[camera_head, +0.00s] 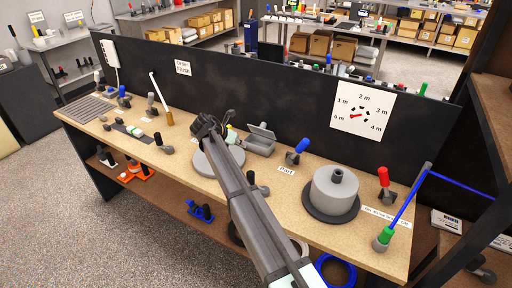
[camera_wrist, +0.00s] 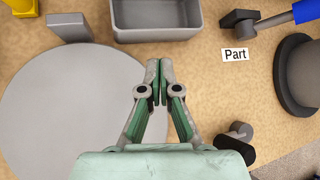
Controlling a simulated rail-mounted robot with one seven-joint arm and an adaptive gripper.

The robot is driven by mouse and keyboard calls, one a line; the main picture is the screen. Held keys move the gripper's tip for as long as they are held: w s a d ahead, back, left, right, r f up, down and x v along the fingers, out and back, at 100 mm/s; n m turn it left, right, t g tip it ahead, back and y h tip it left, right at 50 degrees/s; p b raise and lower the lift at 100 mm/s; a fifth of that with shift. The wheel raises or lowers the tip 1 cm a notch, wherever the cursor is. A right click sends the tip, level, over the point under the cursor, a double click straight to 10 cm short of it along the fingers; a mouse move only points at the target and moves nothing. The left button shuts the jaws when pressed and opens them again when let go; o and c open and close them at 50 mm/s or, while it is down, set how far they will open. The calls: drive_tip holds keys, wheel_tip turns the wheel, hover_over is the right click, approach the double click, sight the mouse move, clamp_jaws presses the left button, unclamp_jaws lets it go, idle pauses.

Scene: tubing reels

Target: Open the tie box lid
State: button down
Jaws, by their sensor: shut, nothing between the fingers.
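The tie box (camera_head: 258,149) is a small grey box near the middle of the bench, in front of the dark back panel. Its lid (camera_head: 263,131) appears raised and tilted back in the head view. In the wrist view the box (camera_wrist: 155,35) is at the top edge; its hollow inside shows, and its far side and the lid are cut off. My gripper (camera_wrist: 159,68) is shut and empty, over the bench just in front of the box's near wall and apart from it in the picture. In the head view my arm mostly hides the gripper.
A large grey disc (camera_wrist: 65,115) lies left of my gripper. A blue-handled lever (camera_head: 297,151) stands right of the box, near the "Part" label (camera_wrist: 235,54). A grey reel (camera_head: 335,192) stands farther right. A small dark knob (camera_wrist: 235,140) is at lower right.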

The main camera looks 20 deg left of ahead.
drive_tip(key=s+d+f+t+b, duration=0.2)
drive_tip(key=s+t+b, duration=0.1)
drive_tip(key=s+d+f+t+y+b, duration=0.1)
drive_tip(key=s+b, duration=0.1)
drive_tip(key=shift+s+d+f+t, duration=0.15)
drive_tip(key=shift+t, duration=0.15)
drive_tip(key=r, duration=0.1)
drive_tip(key=r+t+y, duration=0.1)
drive_tip(key=r, duration=0.1)
drive_tip(key=a+r+t, duration=0.1)
drive_tip(key=shift+w+a+r+y, duration=0.1)
drive_tip(key=shift+w+r+y, duration=0.1)
drive_tip(key=shift+w+y, duration=0.15)
drive_tip(key=shift+w+a+f+p, duration=0.15)
drive_tip(key=shift+w+p, duration=0.15)
drive_tip(key=shift+w, duration=0.25)
drive_tip(key=p, duration=0.2)
approach(260, 131)
drive_tip(key=w+f, duration=0.1)
drive_tip(key=f, duration=0.1)
drive_tip(key=w+f, duration=0.1)
drive_tip(key=f, duration=0.1)
drive_tip(key=shift+w, duration=0.3)
drive_tip(key=shift+w+d+r+p, duration=0.2)
drive_tip(key=shift+w+r+p, duration=0.25)
drive_tip(key=shift+w, duration=0.55)
drive_tip(key=shift+w+d+r, duration=0.1)
drive_tip(key=shift+w+r, duration=0.35)
drive_tip(key=shift+w, duration=0.2)
